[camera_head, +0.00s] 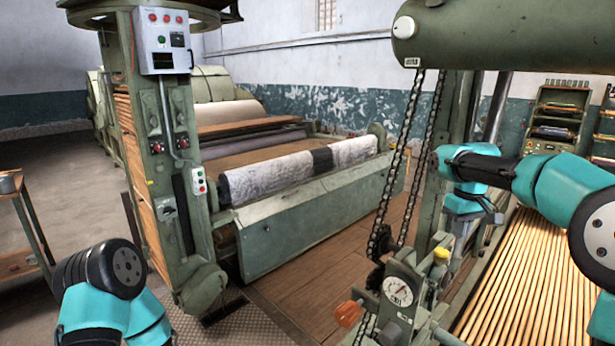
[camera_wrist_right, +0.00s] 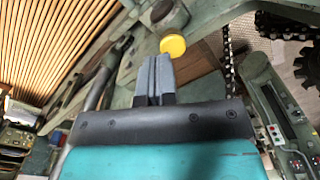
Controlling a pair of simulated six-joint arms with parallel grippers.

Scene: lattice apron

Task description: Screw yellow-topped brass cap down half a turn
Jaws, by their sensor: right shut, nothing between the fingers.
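The yellow-topped cap (camera_head: 441,254) sits on the green machine fitting near the dial gauge, at the lower right of the head view. In the right wrist view its round yellow top (camera_wrist_right: 173,45) shows just beyond and to the right of my fingertips. The brass side of the cap is too small to make out. My right gripper (camera_wrist_right: 154,62) has its two grey fingers together with nothing between them, apart from the cap. In the head view my right wrist hangs above and right of the cap, its fingers hard to make out. My left gripper is out of view.
A dial gauge (camera_head: 397,291) and an orange knob (camera_head: 348,314) stand left of and below the cap. A chain (camera_head: 388,205) hangs to the left. A slatted wooden bed (camera_head: 515,285) lies to the right. A green post rises behind the cap.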

